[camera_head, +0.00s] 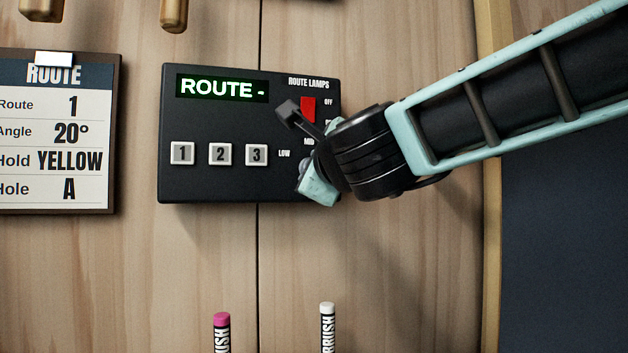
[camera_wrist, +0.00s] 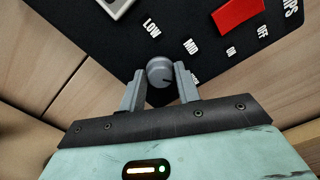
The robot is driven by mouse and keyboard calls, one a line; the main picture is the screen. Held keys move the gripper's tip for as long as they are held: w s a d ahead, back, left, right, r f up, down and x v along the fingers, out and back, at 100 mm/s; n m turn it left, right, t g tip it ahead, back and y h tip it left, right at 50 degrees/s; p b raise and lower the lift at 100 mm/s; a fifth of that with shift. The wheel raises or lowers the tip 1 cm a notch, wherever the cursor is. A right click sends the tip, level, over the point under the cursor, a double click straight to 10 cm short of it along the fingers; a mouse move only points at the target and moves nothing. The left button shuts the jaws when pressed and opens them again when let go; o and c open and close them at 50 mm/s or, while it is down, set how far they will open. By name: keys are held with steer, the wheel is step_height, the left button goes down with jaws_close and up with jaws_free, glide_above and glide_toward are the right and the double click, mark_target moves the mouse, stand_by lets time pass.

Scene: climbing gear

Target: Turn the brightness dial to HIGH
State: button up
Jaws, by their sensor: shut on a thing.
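The brightness dial (camera_wrist: 160,70) is a small grey round knob on the black control panel (camera_head: 215,115). In the wrist view my gripper (camera_wrist: 160,80) has one finger on each side of the dial and is shut on it. A short dark mark shows on the dial's face, toward the lower right in that view. The LOW and MID labels are readable around it; a further label is mostly hidden behind the right finger. In the head view my gripper (camera_head: 306,165) covers the dial and the panel's lower right corner.
The panel has a red ROUTE LAMPS switch (camera_head: 308,109), buttons 1, 2 and 3 (camera_head: 220,154), and a lit display reading "ROUTE -" (camera_head: 222,88). A route card (camera_head: 60,130) hangs at left. A pink-topped brush (camera_head: 222,325) and a white-topped brush (camera_head: 327,325) are below.

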steer(key=shift+m, duration=0.4)
steer(key=o, duration=1)
steer(key=shift+c, duration=0.2)
